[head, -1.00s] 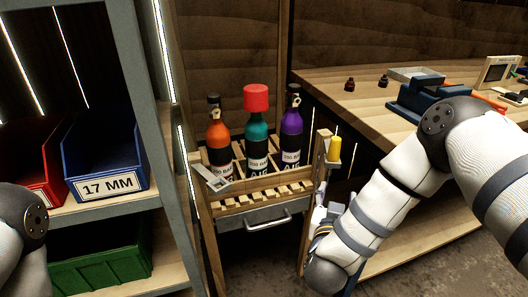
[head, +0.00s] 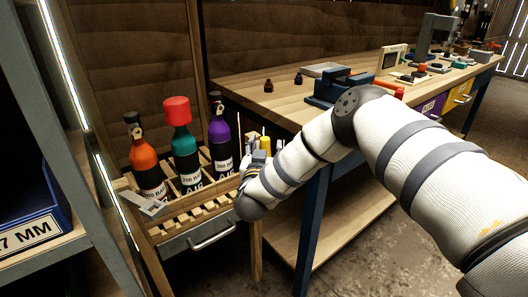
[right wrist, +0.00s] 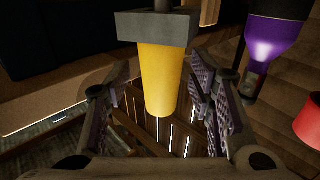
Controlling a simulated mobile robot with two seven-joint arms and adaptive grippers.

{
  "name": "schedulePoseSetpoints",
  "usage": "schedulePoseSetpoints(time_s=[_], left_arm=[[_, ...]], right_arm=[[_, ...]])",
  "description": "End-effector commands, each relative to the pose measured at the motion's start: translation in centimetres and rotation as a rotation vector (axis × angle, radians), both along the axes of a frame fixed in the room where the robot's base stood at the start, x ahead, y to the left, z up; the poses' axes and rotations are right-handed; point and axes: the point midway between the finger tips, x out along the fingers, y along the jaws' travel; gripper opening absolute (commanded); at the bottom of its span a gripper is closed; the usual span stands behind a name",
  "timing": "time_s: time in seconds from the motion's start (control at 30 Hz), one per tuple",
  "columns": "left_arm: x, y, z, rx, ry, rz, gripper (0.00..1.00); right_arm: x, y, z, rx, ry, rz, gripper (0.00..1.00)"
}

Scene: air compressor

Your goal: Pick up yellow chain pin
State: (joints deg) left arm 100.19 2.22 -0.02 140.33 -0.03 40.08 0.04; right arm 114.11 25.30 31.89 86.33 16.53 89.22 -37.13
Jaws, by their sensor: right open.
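The yellow chain pin (head: 265,144) stands at the right end of the wooden bottle rack (head: 190,212), partly hidden by my right arm. In the right wrist view the pin (right wrist: 163,78) is a yellow, slightly tapered cylinder joined to a grey block (right wrist: 157,28). My right gripper (right wrist: 165,95) is open, with one finger on each side of the pin. Gaps show between the pin and both fingers, so it is not gripped. In the head view this gripper (head: 257,160) is small and partly covered. My left gripper is not in view.
Orange (head: 145,163), teal (head: 182,150) and purple (head: 220,140) bottles stand in the rack. The purple one also shows close by in the right wrist view (right wrist: 262,45). A workbench (head: 262,92) with tools stands right of the rack. A shelf with a blue bin (head: 30,215) is at left.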

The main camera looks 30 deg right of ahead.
Motion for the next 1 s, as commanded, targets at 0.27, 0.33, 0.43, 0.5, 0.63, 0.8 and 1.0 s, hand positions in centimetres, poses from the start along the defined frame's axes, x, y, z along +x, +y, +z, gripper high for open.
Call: schedulePoseSetpoints(time_s=[0.27, 0.33, 0.43, 0.5, 0.63, 0.8, 1.0], left_arm=[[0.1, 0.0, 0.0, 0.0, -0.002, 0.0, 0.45], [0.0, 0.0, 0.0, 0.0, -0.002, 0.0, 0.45], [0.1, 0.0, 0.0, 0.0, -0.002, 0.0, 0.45], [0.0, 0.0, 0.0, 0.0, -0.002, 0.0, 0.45], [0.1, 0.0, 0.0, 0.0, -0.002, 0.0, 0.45], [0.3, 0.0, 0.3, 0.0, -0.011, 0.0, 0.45], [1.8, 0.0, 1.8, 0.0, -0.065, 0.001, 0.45]], right_arm=[[0.0, 0.0, 0.2, 0.0, -0.001, 0.001, 0.29], [0.0, 0.0, 0.2, 0.0, -0.001, 0.001, 0.13], [0.0, 0.1, 0.1, 0.0, -0.001, 0.001, 0.0], [0.0, 0.1, 0.2, -0.001, -0.002, 0.001, 0.0], [0.0, 0.1, 0.2, 0.0, -0.001, 0.001, 0.0], [0.0, 0.1, 1.2, 0.0, -0.006, 0.001, 0.0], [-1.2, 0.4, 5.9, 0.0, -0.015, 0.004, 0.0]])
